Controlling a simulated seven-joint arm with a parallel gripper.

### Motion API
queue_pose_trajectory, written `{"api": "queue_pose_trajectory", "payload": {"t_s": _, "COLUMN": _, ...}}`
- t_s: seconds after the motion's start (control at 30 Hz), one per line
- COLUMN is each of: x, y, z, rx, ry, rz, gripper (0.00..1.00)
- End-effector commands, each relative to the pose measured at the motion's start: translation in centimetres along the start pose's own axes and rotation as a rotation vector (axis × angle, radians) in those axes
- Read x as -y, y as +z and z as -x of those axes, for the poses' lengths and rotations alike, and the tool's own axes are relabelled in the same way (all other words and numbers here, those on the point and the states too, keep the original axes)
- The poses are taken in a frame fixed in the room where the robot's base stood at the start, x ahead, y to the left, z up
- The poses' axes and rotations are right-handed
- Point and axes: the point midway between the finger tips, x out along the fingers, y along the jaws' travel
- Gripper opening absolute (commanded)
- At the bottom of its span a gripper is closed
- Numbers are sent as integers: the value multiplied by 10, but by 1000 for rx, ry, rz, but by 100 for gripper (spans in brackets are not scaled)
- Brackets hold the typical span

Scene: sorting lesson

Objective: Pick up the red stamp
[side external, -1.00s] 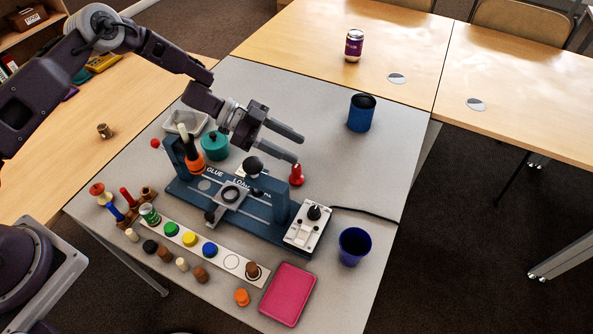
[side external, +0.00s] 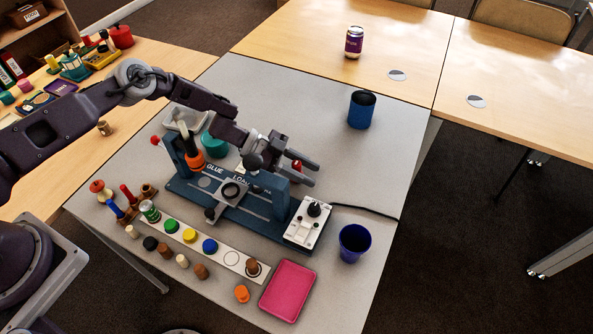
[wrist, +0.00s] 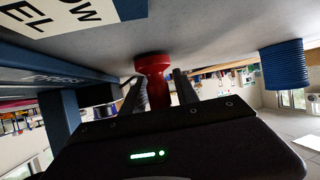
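The red stamp (side external: 297,165) stands on the grey table just behind the blue fixture, mostly hidden by my gripper in the side view. In the wrist view the red stamp (wrist: 154,68) shows its round end against the grey surface and its narrower body between the fingers. My gripper (side external: 308,174) is low beside the fixture, with one finger on each side of the stamp. In the wrist view my gripper (wrist: 160,88) looks open, with a gap at least on the right of the stamp; contact on the left is unclear.
The blue fixture (side external: 262,225) lies close in front of my gripper. A blue cup (side external: 362,111) stands behind to the right, and a purple-blue cup (side external: 354,243) stands front right. A pink tray (side external: 288,291) lies at the front. The table right of my gripper is clear.

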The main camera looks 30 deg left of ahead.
Motion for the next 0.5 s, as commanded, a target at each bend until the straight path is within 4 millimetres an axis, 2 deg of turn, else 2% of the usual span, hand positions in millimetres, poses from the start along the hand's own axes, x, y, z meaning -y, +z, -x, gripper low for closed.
{"api": "queue_pose_trajectory", "payload": {"t_s": 0.03, "x": 0, "y": 0, "z": 0, "rx": 0, "ry": 0, "rz": 0, "gripper": 24}}
{"api": "queue_pose_trajectory", "payload": {"t_s": 0.17, "x": 0, "y": 0, "z": 0, "rx": 0, "ry": 0, "rz": 0, "gripper": 0}}
{"api": "queue_pose_trajectory", "payload": {"t_s": 0.5, "x": 0, "y": -3, "z": 1, "rx": 0, "ry": 1, "rz": -1, "gripper": 0}}
